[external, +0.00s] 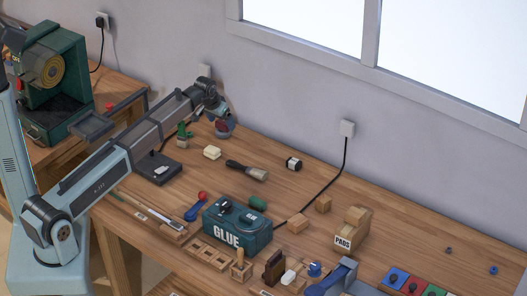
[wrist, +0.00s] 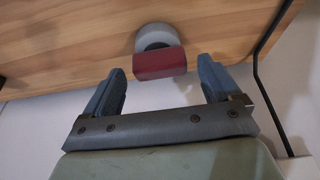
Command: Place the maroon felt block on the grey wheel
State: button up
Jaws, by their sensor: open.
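The maroon felt block (wrist: 160,64) appears in the wrist view just beyond my fingertips, overlapping the near part of the grey wheel (wrist: 153,37). It appears to rest on the wheel, but the contact between them is hidden. My gripper (wrist: 164,88) is open, with its two blue fingers apart on either side of the block's near edge and nothing held between them. In the external view my arm reaches to the back of the bench by the wall, where a small grey and maroon shape shows below my wrist; details there are too small to tell.
The green GLUE box (external: 238,224) stands mid-bench. A wooden PADS holder (external: 353,228) stands to the right. A black cable runs to the wall socket (external: 347,128).

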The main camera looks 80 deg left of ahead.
jog(key=s+d, duration=0.8)
jog(key=shift+s+d+r, duration=0.15)
jog(key=shift+s+d, duration=0.15)
